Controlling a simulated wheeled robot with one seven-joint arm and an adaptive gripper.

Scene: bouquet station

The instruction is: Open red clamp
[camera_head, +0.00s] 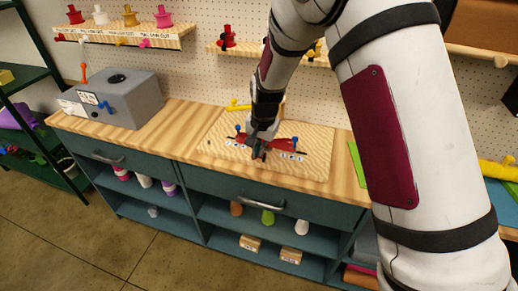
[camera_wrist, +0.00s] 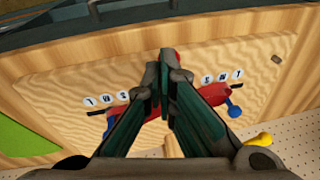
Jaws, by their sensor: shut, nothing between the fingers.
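The red clamp (camera_head: 284,144) lies on a light wooden board on the workbench. Red parts show on both sides of my gripper, and blue knobs stand near its left and right sides. In the wrist view red also shows beside my fingers (camera_wrist: 212,95), with a blue knob (camera_wrist: 234,107) at right. My gripper (camera_head: 259,154) points down over the middle of the clamp. Its fingertips are together in the wrist view (camera_wrist: 164,62), with nothing seen between them. My gripper hides the clamp's middle, and I cannot tell whether it touches it.
The wooden board (camera_head: 318,165) bears round lettered labels. A yellow part (camera_head: 239,106) sits behind the clamp. A grey box (camera_head: 125,98) with levers stands at the left of the bench, with bare bench between. Shelves with coloured pieces hang on the pegboard behind.

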